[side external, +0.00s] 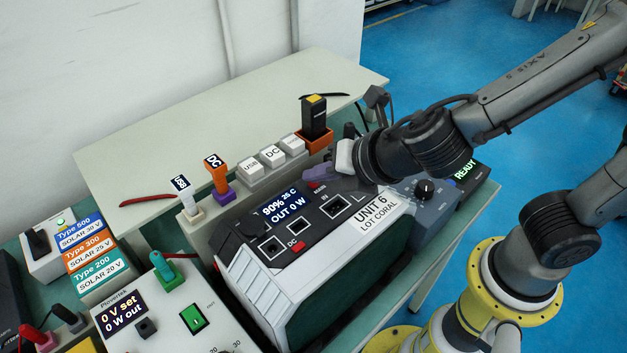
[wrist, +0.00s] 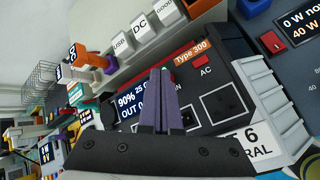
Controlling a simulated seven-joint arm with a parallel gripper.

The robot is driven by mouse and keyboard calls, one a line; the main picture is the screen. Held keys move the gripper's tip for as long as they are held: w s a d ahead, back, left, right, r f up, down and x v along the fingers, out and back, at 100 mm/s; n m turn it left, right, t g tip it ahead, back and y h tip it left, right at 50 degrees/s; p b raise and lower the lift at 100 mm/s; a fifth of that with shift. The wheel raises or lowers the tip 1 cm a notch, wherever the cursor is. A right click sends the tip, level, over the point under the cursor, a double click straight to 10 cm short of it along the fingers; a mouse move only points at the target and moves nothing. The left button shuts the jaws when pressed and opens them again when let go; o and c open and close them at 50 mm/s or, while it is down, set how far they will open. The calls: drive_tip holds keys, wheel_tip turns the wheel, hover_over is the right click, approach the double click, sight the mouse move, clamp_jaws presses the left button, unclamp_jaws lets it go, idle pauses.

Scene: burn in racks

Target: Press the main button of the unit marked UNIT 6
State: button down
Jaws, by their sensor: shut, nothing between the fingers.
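The unit marked UNIT 6 (side external: 372,214) is a dark box with a pale label reading UNIT 6 LOT CORAL. Its display (side external: 281,207) reads 90%, 25 C, OUT 0 W. A red button (side external: 297,246) sits by the DC mark, and another red button (side external: 316,186) shows near my fingers. In the wrist view a red button (wrist: 198,60) sits above the AC mark. My gripper (side external: 308,172) has purple fingers shut and empty, over the unit's far top edge. In the wrist view the shut gripper (wrist: 160,72) covers part of the panel and display. I cannot tell whether the fingertips touch the unit.
Behind the unit a rack holds white USB and DC blocks (side external: 271,155), an orange DC plug (side external: 215,172) and a black-yellow plug (side external: 314,115) in an orange holder. A Plovertek supply (side external: 160,315) stands at front left. A READY unit (side external: 465,171) stands at right.

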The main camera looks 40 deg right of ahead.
drive_tip(key=shift+r, duration=0.55)
idle(0.4)
wheel_tip(320, 180, up, 6)
idle(0.6)
drive_tip(key=shift+r, duration=0.1)
idle(0.4)
wheel_tip(320, 180, up, 8)
hover_over(318, 189)
idle(0.7)
drive_tip(key=shift+w+d, duration=0.1)
